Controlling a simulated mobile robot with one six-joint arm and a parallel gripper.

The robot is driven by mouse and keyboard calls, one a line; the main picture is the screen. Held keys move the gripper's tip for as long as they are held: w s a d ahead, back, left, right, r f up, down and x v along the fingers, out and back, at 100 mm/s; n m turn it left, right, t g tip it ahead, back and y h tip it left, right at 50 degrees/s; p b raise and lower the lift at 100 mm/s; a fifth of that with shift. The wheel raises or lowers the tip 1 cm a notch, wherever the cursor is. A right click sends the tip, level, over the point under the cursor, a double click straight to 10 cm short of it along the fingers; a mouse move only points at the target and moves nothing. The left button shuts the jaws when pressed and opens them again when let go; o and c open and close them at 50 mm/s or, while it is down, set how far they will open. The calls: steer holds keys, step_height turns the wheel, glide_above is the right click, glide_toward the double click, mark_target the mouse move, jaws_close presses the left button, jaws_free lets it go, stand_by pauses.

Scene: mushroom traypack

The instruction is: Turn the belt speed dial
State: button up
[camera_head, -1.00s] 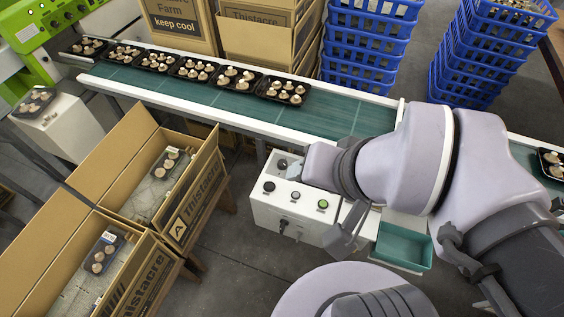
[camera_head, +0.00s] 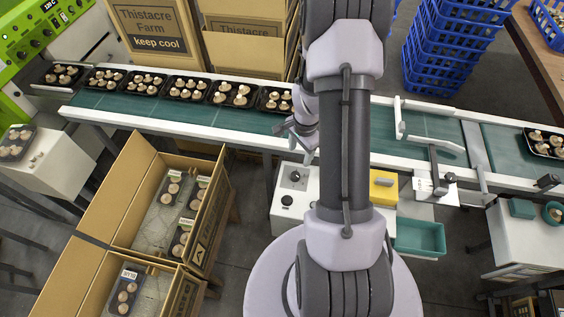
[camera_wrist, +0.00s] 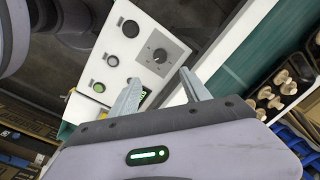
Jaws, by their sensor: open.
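The dial (camera_wrist: 160,54) is a dark round knob on a square grey plate on the white control box (camera_wrist: 113,62). In the head view the control box (camera_head: 281,213) stands in front of the belt, and the dial (camera_head: 295,176) shows near its far edge. My gripper (camera_wrist: 160,79) is open, with its two fingers apart and nothing between them. In the wrist view the dial lies just beyond the fingertips, and I see no contact. In the head view my gripper (camera_head: 297,133) is over the belt's near edge, behind the box, partly hidden by my arm.
Round buttons (camera_wrist: 130,28) sit beside the dial. A yellow box (camera_head: 383,188) and a teal bin (camera_head: 420,238) are to the right. The green belt (camera_head: 135,103) carries several mushroom trays. Open cartons (camera_head: 143,200) stand at left, blue crates (camera_head: 440,60) at back right.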

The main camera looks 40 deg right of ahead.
mark_target(296, 175)
steer(key=f+b, duration=0.1)
steer(key=f, duration=0.3)
steer(key=f+b, duration=0.2)
steer(key=f, duration=0.3)
steer(key=w+f+b, duration=0.1)
steer(key=f, duration=0.4)
steer(key=shift+f, duration=0.25)
jaws_close()
